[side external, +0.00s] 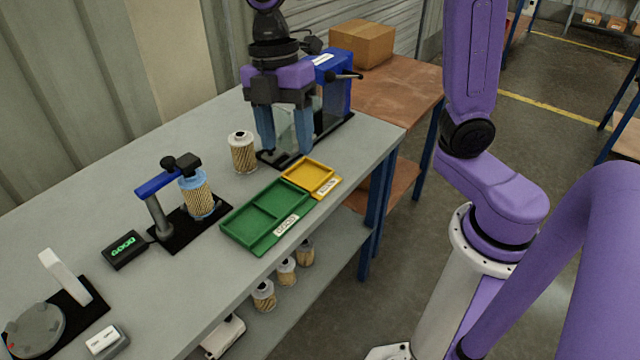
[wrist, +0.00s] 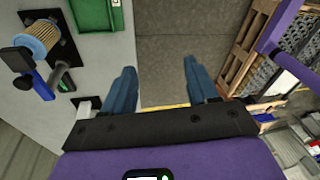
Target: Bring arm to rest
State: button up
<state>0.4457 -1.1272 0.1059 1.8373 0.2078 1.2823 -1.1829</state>
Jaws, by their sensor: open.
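My gripper (side external: 286,147) is open and empty, its blue fingers pointing down near the far end of the grey table in the side view. In the wrist view, my gripper (wrist: 158,72) has its fingers wide apart with nothing between them but floor and the table's edge. One filter cartridge (side external: 243,153) stands upright on the table, to the left of my gripper in the side view. Another cartridge (side external: 196,197) sits in the clamp fixture (side external: 160,218); a cartridge in a fixture also shows in the wrist view (wrist: 40,38).
A green tray (side external: 232,232) and a yellow tray (side external: 325,171) lie empty at the table's front edge. A blue press (side external: 338,80) stands behind my gripper. A display box (side external: 124,250) glows green. Several cartridges (side external: 264,297) stand on the lower shelf. A cardboard box (side external: 362,43) sits farther back.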

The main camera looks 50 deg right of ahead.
jog(key=s+d+f+m+t, duration=0.1)
jog(key=s+d+f+m, duration=0.2)
jog(key=s, duration=0.5)
jog(key=s+d+f+m+t, duration=0.1)
jog(key=s+d+f+m, duration=0.3)
jog(key=s+d, duration=0.4)
jog(key=shift+s+m+h, duration=0.35)
jog(key=shift+m+h, duration=0.05)
jog(key=shift+m, duration=0.1)
jog(key=shift+r, duration=0.1)
dwell(1.5)
